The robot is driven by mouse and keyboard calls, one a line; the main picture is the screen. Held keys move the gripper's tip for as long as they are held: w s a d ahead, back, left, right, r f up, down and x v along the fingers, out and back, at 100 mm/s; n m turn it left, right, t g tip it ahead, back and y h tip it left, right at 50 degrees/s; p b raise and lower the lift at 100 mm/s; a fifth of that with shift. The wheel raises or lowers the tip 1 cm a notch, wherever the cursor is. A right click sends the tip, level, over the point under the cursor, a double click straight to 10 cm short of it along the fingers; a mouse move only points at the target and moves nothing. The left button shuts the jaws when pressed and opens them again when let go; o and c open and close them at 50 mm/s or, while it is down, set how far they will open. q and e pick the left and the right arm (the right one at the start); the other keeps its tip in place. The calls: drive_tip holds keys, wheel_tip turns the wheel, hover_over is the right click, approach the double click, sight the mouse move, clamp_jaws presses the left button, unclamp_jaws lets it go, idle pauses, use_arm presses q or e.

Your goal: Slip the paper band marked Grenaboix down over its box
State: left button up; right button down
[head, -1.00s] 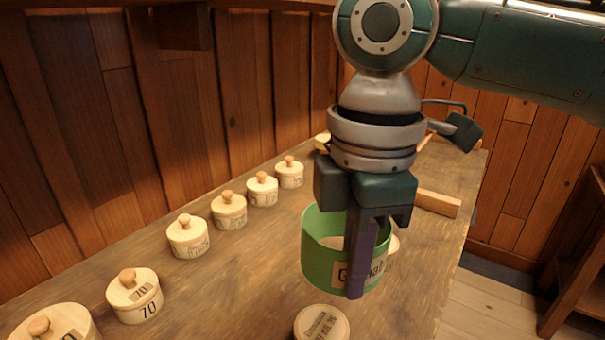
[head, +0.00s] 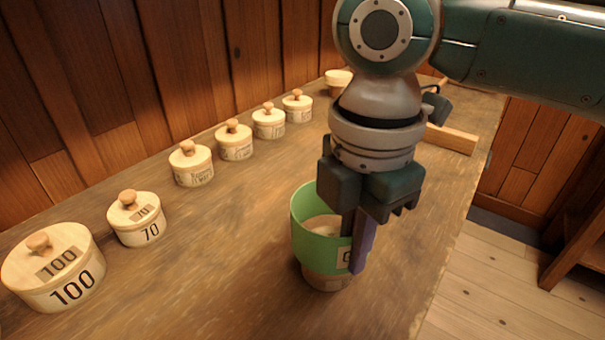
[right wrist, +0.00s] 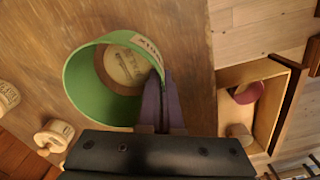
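The green paper band (head: 306,237) is held upright by my right gripper (head: 359,252). Its pale label shows a "G" beside the finger; the rest of the name is hidden. The gripper's purple fingers are shut on the band's wall at its right side. In the right wrist view the lettered lid (right wrist: 124,65) shows through the band (right wrist: 88,98), off-centre. I cannot tell whether the lower rim is around the lid or just above it. My left gripper is out of view.
A row of knobbed, lidded boxes runs along the wall side, including one marked 100 (head: 62,282) and one marked 70 (head: 137,222). A wooden strip (head: 452,138) lies toward the far right. The table (head: 220,285) is clear left of the band.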

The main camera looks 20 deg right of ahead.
idle(0.7)
use_arm(q)
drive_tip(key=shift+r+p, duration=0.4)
drive_tip(key=shift+p, duration=0.05)
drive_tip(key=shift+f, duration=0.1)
use_arm(e)
drive_tip(key=shift+f, duration=0.2)
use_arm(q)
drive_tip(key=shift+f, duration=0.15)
use_arm(e)
drive_tip(key=shift+f, duration=0.5)
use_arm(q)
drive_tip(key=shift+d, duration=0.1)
use_arm(e)
drive_tip(key=shift+f, duration=0.1)
